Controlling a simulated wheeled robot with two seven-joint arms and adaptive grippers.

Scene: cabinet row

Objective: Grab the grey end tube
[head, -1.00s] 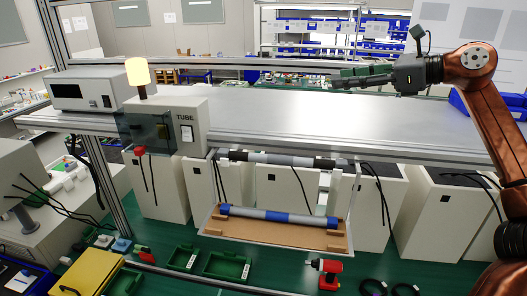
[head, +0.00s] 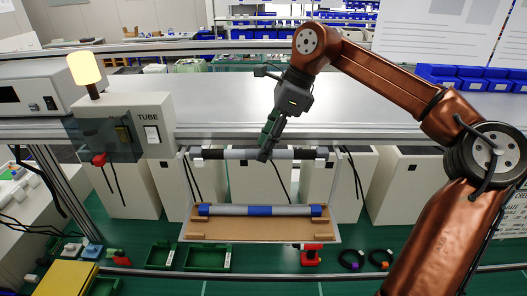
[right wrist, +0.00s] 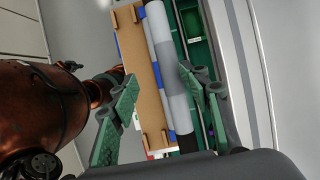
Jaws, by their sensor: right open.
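A tube (head: 240,154) with light grey ends and a darker grey middle lies level just below the bench's front edge, with black pieces at both ends. It also shows in the right wrist view (right wrist: 160,35). My right gripper (head: 265,148) points down at its middle, covering part of it. In the right wrist view the gripper (right wrist: 162,80) is open, and the tube lines up between its fingers; I cannot tell if they touch it. A second tube (head: 260,210), grey with blue ends and a blue middle, lies on the brown tray (head: 255,229) below. My left gripper is not in view.
A box marked TUBE (head: 130,115) with a yellow lamp and red button stands at left. The bench top (head: 210,95) is mostly clear. White cabinets stand below. Green bins (head: 207,258) and a red tool (head: 311,255) are on the green surface in front.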

